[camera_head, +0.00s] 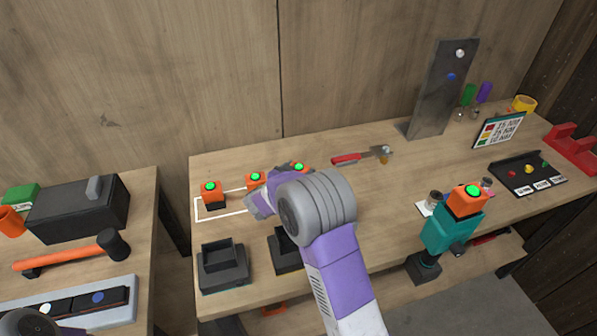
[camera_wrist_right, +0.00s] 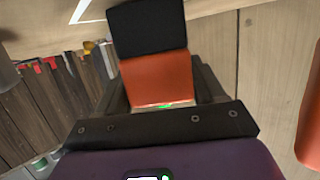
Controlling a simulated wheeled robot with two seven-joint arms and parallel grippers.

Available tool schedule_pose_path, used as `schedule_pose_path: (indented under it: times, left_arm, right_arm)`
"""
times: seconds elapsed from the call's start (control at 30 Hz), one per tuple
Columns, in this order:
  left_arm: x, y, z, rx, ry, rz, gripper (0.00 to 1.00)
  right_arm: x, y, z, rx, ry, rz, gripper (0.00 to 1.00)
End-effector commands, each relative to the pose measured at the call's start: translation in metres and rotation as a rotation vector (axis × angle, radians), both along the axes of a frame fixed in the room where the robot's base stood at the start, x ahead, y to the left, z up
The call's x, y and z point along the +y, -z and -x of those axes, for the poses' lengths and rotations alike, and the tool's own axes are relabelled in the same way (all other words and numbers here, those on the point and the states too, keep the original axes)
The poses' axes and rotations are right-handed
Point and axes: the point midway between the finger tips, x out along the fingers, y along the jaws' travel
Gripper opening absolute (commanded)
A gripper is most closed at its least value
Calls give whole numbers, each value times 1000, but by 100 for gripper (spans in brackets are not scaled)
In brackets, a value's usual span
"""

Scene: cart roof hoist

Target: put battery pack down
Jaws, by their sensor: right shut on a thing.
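My right gripper (camera_head: 262,198) is over the white outline (camera_head: 197,212) on the table, largely hidden by my own wrist in the head view. In the right wrist view it is shut on an orange battery pack (camera_wrist_right: 157,78) with a black end pointing away from the gripper. I cannot tell from the head view which pack this is. Orange packs with green tops show at the outline's left end (camera_head: 212,194), beside the gripper (camera_head: 254,181) and just behind my wrist (camera_head: 298,168). Another orange pack (camera_head: 467,202) sits on a teal drill (camera_head: 446,232). My left gripper is out of view.
Two black docks (camera_head: 223,268) (camera_head: 284,254) stand at the table's front edge, the second partly behind my arm. A red-handled tool (camera_head: 347,158) lies further back. A grey upright plate (camera_head: 440,90) stands behind. A hammer (camera_head: 70,255) lies on the left bench.

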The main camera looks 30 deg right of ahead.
Motion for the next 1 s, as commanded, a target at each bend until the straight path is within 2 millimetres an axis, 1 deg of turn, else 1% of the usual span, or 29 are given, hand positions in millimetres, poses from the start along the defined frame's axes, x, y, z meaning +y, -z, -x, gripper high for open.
schedule_pose_path:
  times: [0.07,0.1,0.17,0.43,0.53,0.67,1.0]
  left_arm:
    - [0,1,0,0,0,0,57]
    - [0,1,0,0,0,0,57]
    - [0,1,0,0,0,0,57]
    - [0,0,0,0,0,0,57]
    - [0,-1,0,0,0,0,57]
    - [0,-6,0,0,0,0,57]
    - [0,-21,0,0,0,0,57]
  right_arm:
    - [0,2,0,0,0,1,20]
    - [0,4,0,1,0,0,70]
    - [0,3,0,1,0,0,79]
    - [0,3,0,1,0,0,79]
    - [0,-2,0,0,-1,0,79]
    - [17,-8,9,1,-4,0,79]
    - [75,-30,45,2,-5,0,79]
